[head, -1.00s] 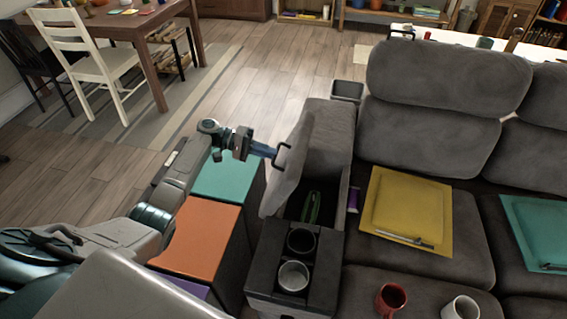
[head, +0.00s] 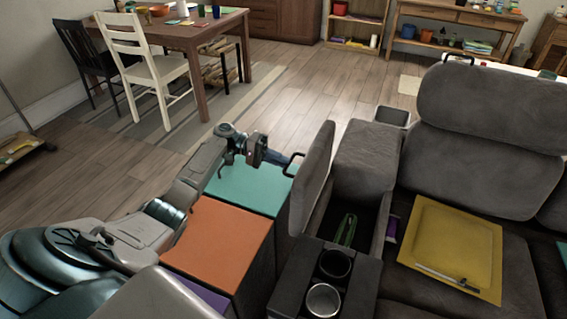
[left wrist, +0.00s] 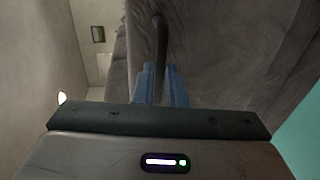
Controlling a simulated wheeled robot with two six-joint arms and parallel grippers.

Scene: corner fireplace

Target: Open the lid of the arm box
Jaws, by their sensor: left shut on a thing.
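The arm box (head: 372,165) is the grey fabric armrest console of the sofa. Its lid (head: 313,180) stands raised, close to upright, on the left side of the open compartment. A green object (head: 346,229) lies inside the compartment. A dark handle (head: 291,164) sticks out from the lid's left face. My left gripper (head: 280,159) is at this handle, left of the lid. In the left wrist view its blue fingers (left wrist: 160,84) are closed around the dark handle (left wrist: 160,38), with the grey lid (left wrist: 215,45) behind. My right gripper is not in view.
Two cup holders, one with a metal cup (head: 323,300), sit in front of the compartment. Teal (head: 250,187) and orange (head: 218,236) box tops stand below my left arm. A yellow tray (head: 451,245) lies on the sofa seat at right.

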